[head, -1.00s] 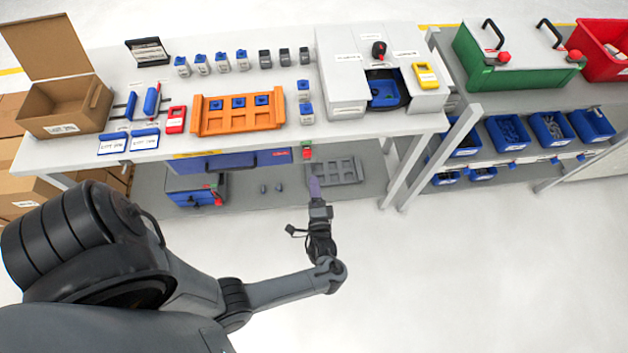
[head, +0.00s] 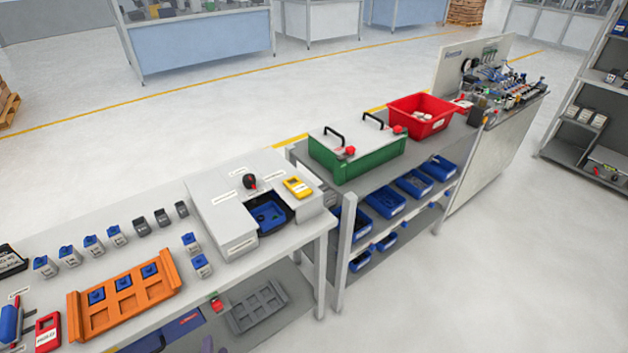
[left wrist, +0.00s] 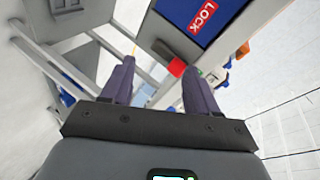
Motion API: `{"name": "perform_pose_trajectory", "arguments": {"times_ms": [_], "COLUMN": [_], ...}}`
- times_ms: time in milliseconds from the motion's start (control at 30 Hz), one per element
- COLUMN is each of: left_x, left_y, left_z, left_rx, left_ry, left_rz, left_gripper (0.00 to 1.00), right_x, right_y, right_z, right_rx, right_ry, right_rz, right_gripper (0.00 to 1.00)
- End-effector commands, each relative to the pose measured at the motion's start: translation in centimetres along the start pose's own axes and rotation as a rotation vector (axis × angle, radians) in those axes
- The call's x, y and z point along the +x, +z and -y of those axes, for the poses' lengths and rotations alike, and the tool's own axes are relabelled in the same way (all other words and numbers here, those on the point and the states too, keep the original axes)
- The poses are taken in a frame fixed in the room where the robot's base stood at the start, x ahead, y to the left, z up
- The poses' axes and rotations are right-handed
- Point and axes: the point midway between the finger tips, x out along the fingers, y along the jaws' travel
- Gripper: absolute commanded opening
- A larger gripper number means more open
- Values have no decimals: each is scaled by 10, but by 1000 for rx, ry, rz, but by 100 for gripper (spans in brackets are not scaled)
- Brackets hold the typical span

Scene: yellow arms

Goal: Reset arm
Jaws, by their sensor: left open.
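My left gripper (left wrist: 158,66) shows in the left wrist view with its two purple fingers apart and nothing between them. In the head view only a small purple tip (head: 207,345) shows at the bottom edge, in front of the workbench; the rest of the left arm is out of frame. Behind the fingers in the wrist view are a blue panel marked LOCK (left wrist: 203,16) and a red knob (left wrist: 177,67). I cannot tell how far they are from the fingers. My right gripper is in neither view.
The workbench (head: 130,235) holds an orange tray (head: 130,310), several small blocks and a grey-white station (head: 225,190). To its right are a green case (head: 360,165), a red bin (head: 425,120) and blue bins (head: 385,200) on a shelf below. Open floor (head: 500,280) lies at right.

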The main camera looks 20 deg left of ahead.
Motion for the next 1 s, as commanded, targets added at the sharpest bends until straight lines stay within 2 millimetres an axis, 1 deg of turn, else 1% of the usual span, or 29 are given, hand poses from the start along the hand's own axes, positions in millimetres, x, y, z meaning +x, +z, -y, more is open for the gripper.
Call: {"name": "perform_pose_trajectory", "arguments": {"times_ms": [33,67,133,167,200,267,300,400,467,500,567,633,700,733,767,800,867,967,1000], "left_x": [-8,-14,-34,-45,-61,-86,-103,-140,-159,-170,-185,-198,-206,-209,-214,-218,-223,-232,-237], "left_y": [-16,-26,-51,-61,-74,-90,-98,-111,-114,-112,-107,-95,-77,-81,-87,-91,-96,-105,-110], "left_z": [5,5,6,8,9,14,17,27,32,34,36,34,28,36,50,59,71,94,104], "left_rx": [-76,-119,-201,-228,-256,-285,-296,-304,-302,-300,-294,-290,-319,-352,-348,-346,-346,-346,-346], "left_ry": [96,164,320,385,470,588,657,790,847,879,918,953,972,967,967,967,967,967,967], "left_rz": [-41,-62,-98,-110,-118,-119,-111,-71,-34,-1,60,157,297,310,302,300,299,299,299], "left_gripper": [60,60,60,60,60,60,60,60,60,60,60,60,60,60,60,60,60,60,60], "right_x": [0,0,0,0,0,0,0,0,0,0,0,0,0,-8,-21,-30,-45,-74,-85], "right_y": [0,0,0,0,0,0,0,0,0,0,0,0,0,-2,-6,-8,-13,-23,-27], "right_z": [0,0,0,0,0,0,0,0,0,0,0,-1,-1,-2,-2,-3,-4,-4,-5], "right_rx": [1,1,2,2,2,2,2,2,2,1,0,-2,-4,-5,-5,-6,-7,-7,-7], "right_ry": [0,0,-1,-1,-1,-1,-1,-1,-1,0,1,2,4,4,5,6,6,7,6], "right_rz": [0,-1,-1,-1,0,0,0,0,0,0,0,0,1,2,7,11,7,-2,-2], "right_gripper": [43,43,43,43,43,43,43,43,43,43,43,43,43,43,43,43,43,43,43]}}
